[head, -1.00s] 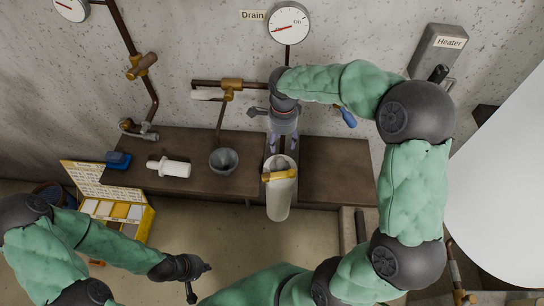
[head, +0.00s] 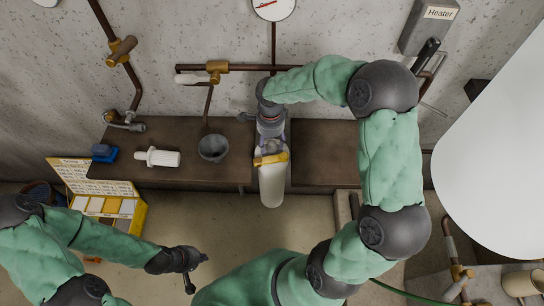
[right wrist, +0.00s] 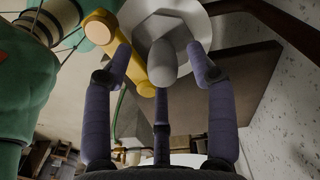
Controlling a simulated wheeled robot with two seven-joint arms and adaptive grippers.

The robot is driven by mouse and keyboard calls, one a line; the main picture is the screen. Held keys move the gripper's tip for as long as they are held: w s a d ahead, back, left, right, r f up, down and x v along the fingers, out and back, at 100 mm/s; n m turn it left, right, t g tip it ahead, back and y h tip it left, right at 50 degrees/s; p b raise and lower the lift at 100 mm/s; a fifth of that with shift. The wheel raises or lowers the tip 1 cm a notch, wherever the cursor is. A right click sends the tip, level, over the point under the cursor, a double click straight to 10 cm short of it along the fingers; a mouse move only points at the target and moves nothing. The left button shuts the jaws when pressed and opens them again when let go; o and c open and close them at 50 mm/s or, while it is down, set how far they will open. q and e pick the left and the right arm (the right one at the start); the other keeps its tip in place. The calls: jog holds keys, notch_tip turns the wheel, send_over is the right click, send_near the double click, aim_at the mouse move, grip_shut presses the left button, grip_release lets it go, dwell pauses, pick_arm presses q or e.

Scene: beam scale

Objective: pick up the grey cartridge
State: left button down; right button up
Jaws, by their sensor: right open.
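A pale grey cylinder (head: 271,184), which I take for the grey cartridge, stands at the front edge of the bench in the middle of the head view. A yellow bar (head: 271,159) crosses its top. In the right wrist view its round top (right wrist: 197,22) has a grey knob (right wrist: 163,62) in the middle, with the yellow bar (right wrist: 131,55) beside it. My right gripper (right wrist: 160,72) is open, its fingers spread around the knob; I cannot tell whether they touch it. My left gripper (head: 199,272) is low on the left, apart from the cylinder, with fingers spread and empty.
The dark bench (head: 318,150) holds a white bottle-like piece (head: 160,157), a grey bowl (head: 213,148) and a blue item (head: 104,153). A yellow case (head: 125,208) stands in front of it at left. Pipes (head: 240,68) run along the wall; a large white tank (head: 495,170) is at right.

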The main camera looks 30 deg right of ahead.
jog(key=shift+f, duration=0.4)
grip_shut()
jog(key=shift+r, duration=0.1)
notch_tip(320, 180, up, 18)
jog(key=p, duration=0.4)
jog(key=shift+p, duration=0.3)
dwell(0.4)
